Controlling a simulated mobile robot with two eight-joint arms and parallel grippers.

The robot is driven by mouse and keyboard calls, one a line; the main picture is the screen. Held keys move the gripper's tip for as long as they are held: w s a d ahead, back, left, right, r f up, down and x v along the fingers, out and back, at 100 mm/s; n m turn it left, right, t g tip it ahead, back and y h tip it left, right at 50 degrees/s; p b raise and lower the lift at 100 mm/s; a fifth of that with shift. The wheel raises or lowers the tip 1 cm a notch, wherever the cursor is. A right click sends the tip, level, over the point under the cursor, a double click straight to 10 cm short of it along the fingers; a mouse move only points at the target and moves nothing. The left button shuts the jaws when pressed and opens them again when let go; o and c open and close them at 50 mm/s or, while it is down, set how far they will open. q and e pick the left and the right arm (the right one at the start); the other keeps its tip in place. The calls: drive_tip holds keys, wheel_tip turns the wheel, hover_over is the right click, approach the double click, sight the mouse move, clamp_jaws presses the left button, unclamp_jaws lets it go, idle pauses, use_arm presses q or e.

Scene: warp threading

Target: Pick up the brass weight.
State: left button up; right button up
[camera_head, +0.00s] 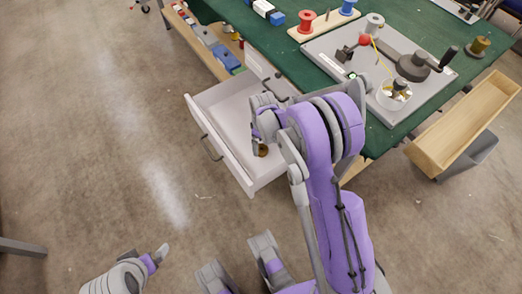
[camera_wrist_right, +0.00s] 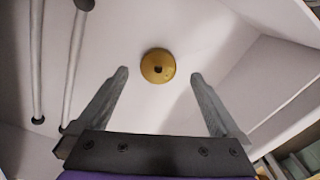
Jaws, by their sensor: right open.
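The brass weight (camera_head: 262,150) lies on the floor of the open light-grey drawer (camera_head: 222,163), partly hidden by my right arm in the head view. In the right wrist view the brass weight (camera_wrist_right: 158,66) is a round gold disc with a dark centre. My right gripper (camera_wrist_right: 159,76) is open, its two fingers apart and empty. The weight appears between and just beyond the fingertips, and I see no contact. In the head view the right fingers are mostly hidden behind the wrist. My left gripper (camera_head: 160,254) is at the lower left, away from the drawer; its jaw opening is unclear.
The drawer walls stand around the weight. Two pale rods (camera_wrist_right: 38,60) with dark ends show at the left of the wrist view. The green table (camera_head: 290,50) carries spools and a grey board with a crank (camera_head: 425,68). A wooden tray (camera_head: 436,146) is at right. Floor at left is clear.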

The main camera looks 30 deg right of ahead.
sight(261, 147)
drive_tip(key=f, duration=0.3)
drive_tip(key=f+b, duration=0.1)
drive_tip(key=shift+w+f, duration=0.2)
drive_tip(key=shift+w, duration=0.15)
drive_tip(key=shift+r, duration=0.1)
clamp_jaws()
